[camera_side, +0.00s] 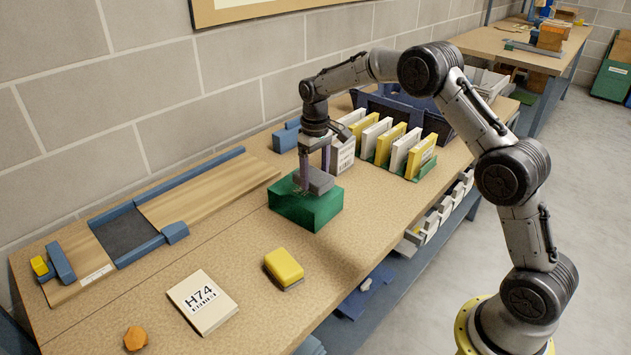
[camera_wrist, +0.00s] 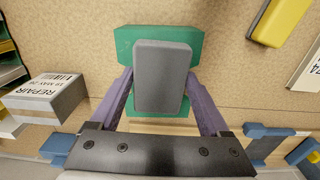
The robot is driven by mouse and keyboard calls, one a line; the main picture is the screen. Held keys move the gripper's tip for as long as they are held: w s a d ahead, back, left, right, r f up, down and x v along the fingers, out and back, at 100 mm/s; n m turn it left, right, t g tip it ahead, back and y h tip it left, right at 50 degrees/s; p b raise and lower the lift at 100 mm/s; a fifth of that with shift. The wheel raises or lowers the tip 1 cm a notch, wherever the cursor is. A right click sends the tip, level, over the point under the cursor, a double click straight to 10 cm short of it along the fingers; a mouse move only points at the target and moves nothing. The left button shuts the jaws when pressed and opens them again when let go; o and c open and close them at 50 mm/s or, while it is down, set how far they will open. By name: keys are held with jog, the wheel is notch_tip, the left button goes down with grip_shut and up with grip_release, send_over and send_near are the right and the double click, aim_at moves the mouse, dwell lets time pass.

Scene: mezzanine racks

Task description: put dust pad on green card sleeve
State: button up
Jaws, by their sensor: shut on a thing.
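The dust pad (camera_wrist: 162,78) is a grey rounded block between the two purple fingers of my gripper (camera_side: 314,178). It also shows in the side view (camera_side: 318,180), at the top of the green card sleeve (camera_side: 307,207). My gripper is shut on the pad and points down. The green card sleeve is a green box on the table; in the wrist view (camera_wrist: 127,42) it lies beneath the pad, which covers its middle. I cannot tell whether the pad touches the sleeve's top.
A yellow-topped block (camera_side: 284,266) and a white H74 card (camera_side: 202,302) lie at the front. A white box labelled REPAIR (camera_wrist: 45,98) stands close to the sleeve. A rack of white and yellow cards (camera_side: 393,148) is behind right. A wooden board with blue rails (camera_side: 205,190) lies left.

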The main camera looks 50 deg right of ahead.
aim_at(316, 176)
jog(key=shift+f, duration=1.2)
jog(key=shift+f, duration=0.1)
jog(key=o, duration=1.2)
notch_tip(316, 176, up, 12)
jog(key=shift+f, duration=0.25)
jog(key=shift+s+r, duration=0.1)
jog(key=shift+r, duration=0.3)
